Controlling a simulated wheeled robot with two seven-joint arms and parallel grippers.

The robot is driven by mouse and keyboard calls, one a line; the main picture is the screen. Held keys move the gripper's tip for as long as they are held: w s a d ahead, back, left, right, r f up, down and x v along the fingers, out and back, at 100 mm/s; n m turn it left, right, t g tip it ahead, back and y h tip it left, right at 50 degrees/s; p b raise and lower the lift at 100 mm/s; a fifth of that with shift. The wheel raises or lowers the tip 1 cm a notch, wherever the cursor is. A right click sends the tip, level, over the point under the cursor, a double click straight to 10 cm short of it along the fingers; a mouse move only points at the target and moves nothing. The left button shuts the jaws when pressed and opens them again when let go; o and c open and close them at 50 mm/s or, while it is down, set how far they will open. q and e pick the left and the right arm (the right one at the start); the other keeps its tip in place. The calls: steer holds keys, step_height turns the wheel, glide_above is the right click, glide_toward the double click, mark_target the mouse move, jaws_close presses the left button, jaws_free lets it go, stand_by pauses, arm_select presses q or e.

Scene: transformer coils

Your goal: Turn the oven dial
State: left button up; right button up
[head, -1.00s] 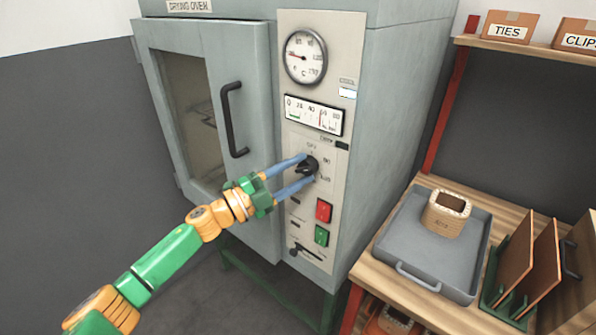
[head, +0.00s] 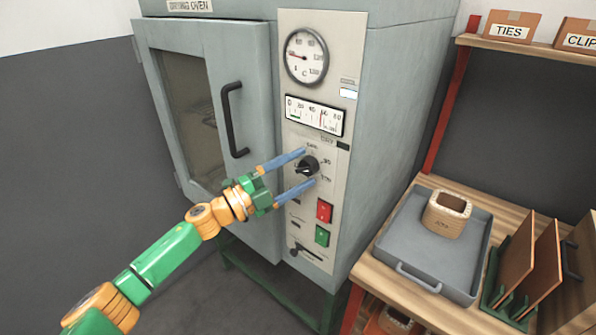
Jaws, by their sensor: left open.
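The oven dial (head: 307,166) is a round black knob on the light control panel of the grey drying oven (head: 395,130). Printed marks surround it. My left gripper (head: 309,167) reaches in from the left with its two blue fingers spread, one above and one below the dial. The fingers are open and seem apart from the knob. The tips are near the panel; I cannot tell how deep they sit around the dial. My right gripper is not in view.
Above the dial are a round gauge (head: 306,56) and a rectangular meter (head: 314,115). Below are a red switch (head: 324,211) and a green switch (head: 321,235). The oven door handle (head: 233,120) is left. A grey tray (head: 413,251) holding a coil (head: 446,212) stands on the right bench.

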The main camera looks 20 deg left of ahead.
arm_select(q)
steer(key=b+v, duration=0.2)
steer(key=v, duration=0.5)
steer(key=shift+b, duration=0.35)
steer(key=shift+f, duration=0.1)
